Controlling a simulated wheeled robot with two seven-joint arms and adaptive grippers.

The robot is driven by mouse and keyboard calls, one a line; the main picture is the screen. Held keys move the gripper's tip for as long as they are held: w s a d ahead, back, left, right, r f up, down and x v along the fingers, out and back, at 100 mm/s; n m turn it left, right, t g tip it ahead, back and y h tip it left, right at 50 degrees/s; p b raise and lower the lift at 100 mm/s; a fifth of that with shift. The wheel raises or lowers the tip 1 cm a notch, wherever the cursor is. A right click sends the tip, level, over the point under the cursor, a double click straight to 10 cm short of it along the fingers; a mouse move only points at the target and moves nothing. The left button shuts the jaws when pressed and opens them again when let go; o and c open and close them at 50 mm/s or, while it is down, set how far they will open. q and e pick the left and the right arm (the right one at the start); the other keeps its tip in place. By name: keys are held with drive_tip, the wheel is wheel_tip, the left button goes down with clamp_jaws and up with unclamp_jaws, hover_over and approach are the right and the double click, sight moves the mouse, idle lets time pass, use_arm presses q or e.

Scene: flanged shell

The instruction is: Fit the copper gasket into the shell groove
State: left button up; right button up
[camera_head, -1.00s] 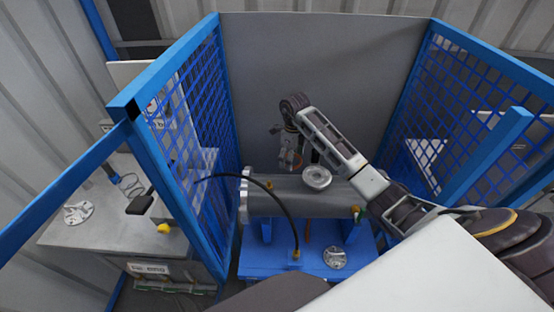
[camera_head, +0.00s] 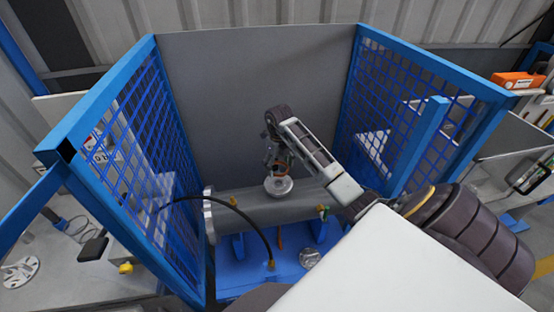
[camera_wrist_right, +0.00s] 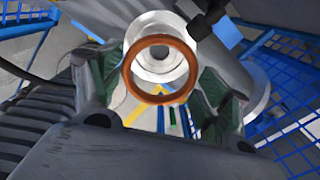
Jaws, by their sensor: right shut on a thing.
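The shell (camera_head: 265,207) is a grey horizontal cylinder on a blue stand, with a bright end flange (camera_head: 209,216) at left and a small round flanged port (camera_head: 280,187) on top. My right gripper (camera_head: 274,165) is just above that port. In the right wrist view, my right gripper (camera_wrist_right: 158,85) is shut on the copper gasket (camera_wrist_right: 160,39), a thin ring between its fingers. Behind the ring is a pale round flange (camera_wrist_right: 135,30), partly covered by it. I cannot tell whether they touch. The groove does not show clearly. My left gripper is not in view.
A black hose (camera_head: 253,222) arches in front of the shell. Blue mesh panels stand at left (camera_head: 150,140) and right (camera_head: 400,105), with a grey wall (camera_head: 250,90) behind. A round metal part (camera_head: 310,257) lies on the blue stand (camera_head: 240,272).

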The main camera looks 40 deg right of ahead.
drive_tip(key=shift+f, duration=0.2)
hover_over(279, 183)
drive_tip(key=shift+w+f, duration=0.15)
drive_tip(key=shift+f, duration=2.5)
drive_tip(key=shift+f+b, duration=0.9)
drive_tip(key=shift+f, duration=0.45)
idle(1.6)
drive_tip(key=o, duration=1.3)
drive_tip(key=shift+c, duration=0.2)
drive_tip(key=shift+r, duration=0.2)
